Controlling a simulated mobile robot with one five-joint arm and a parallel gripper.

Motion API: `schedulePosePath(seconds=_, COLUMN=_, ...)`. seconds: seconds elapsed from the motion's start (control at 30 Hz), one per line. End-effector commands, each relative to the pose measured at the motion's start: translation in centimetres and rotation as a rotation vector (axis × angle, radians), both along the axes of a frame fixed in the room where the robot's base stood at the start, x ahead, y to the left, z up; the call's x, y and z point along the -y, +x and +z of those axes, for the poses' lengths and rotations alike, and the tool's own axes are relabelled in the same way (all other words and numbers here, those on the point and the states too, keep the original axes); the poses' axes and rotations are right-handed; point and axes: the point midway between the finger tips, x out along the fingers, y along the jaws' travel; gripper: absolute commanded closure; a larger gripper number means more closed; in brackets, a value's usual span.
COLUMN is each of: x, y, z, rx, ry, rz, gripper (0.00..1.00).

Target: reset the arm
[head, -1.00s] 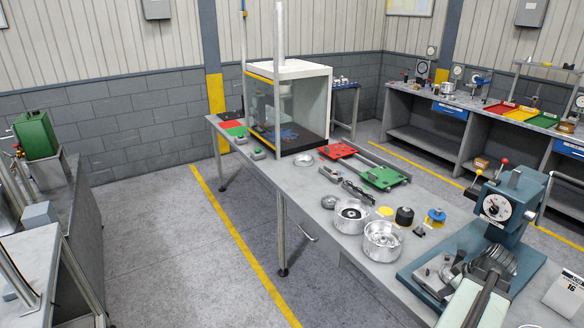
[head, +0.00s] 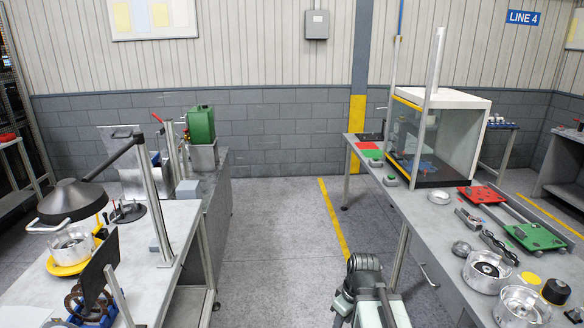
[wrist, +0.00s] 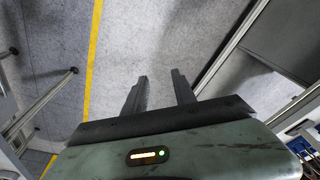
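My gripper (wrist: 160,90) shows in the wrist view with its two dark fingers apart and nothing between them. Behind the fingers in that view is the grey floor (wrist: 130,40) with a yellow line. In the head view my arm (head: 368,290) is at the bottom centre, over the aisle beside the right bench. Its fingers cannot be made out there.
The right bench (head: 410,210) carries a glass-walled cabinet (head: 455,100), red (head: 482,194) and green (head: 535,237) pallets and metal housings (head: 487,270). The left bench (head: 150,215) holds a lamp (head: 72,200). The aisle floor (head: 275,220) between them is clear.

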Motion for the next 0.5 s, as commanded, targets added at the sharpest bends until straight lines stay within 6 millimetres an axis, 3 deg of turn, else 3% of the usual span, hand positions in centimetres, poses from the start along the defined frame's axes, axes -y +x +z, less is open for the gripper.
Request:
schedulePosePath(seconds=0.03, x=-1.4, y=-0.7, z=-0.2, rx=-0.027, ry=-0.014, rz=-0.057, gripper=0.67)
schedulePosePath(seconds=0.07, x=-1.6, y=-1.0, z=-0.3, rx=-0.043, ry=-0.022, rz=-0.110, gripper=0.67)
schedulePosePath(seconds=0.3, x=0.3, y=-2.7, z=-0.4, rx=-0.124, ry=-0.072, rz=-0.542, gripper=0.67)
schedulePosePath(seconds=0.5, x=0.4, y=-3.0, z=-0.4, rx=-0.142, ry=-0.068, rz=-0.694, gripper=0.67)
